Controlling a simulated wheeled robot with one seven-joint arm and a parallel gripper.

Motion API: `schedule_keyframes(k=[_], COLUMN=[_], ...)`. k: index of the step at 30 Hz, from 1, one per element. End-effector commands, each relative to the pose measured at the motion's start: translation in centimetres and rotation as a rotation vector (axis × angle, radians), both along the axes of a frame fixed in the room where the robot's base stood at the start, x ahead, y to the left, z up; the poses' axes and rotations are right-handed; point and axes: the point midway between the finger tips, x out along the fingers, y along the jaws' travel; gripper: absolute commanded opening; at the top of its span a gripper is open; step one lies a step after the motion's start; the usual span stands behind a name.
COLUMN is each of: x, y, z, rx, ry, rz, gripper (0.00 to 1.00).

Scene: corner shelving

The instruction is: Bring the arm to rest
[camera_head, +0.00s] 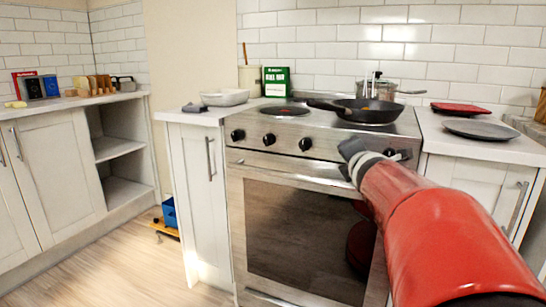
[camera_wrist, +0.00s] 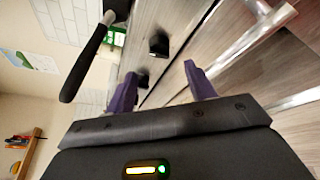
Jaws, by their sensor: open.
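My red arm reaches in from the lower right in the head view, stretched out in front of the stove (camera_head: 300,165). My gripper (camera_head: 352,152) is at the stove's front panel, close to the right-hand knobs. In the wrist view my gripper (camera_wrist: 162,86) shows two purple fingers set well apart, with nothing between them. The stove's front and knobs (camera_wrist: 158,45) lie beyond the fingers. Whether a fingertip touches the stove cannot be told.
A black frying pan (camera_head: 367,111) sits on the stovetop, its handle (camera_wrist: 84,62) near my gripper in the wrist view. A pot (camera_head: 378,88) stands behind it.

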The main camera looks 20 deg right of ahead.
Motion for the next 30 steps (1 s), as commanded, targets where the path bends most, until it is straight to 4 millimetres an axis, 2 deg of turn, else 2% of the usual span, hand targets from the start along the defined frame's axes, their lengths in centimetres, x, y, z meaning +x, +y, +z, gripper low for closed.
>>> schedule_keyframes(k=[5, 8, 11, 15, 18, 21, 25, 27, 30], x=[-0.2, -1.1, -3.2, -7.8, -11.4, -14.9, -18.6, -19.9, -20.8], y=[0.4, 2.4, 6.7, 14.6, 19.9, 24.4, 28.4, 29.7, 30.6], z=[-0.1, -0.6, -2.8, -8.4, -12.3, -15.5, -18.2, -19.1, -19.7], rx=[0.032, 0.196, 0.529, 1.052, 1.335, 1.536, 1.692, 1.735, 1.765], ry=[-0.013, -0.071, -0.151, -0.179, -0.138, -0.075, 0.001, 0.03, 0.051], rz=[-0.009, -0.059, -0.159, -0.359, -0.515, -0.665, -0.824, -0.883, -0.927], gripper=[0.55, 0.55, 0.55, 0.55, 0.55, 0.55, 0.55, 0.55, 0.55])
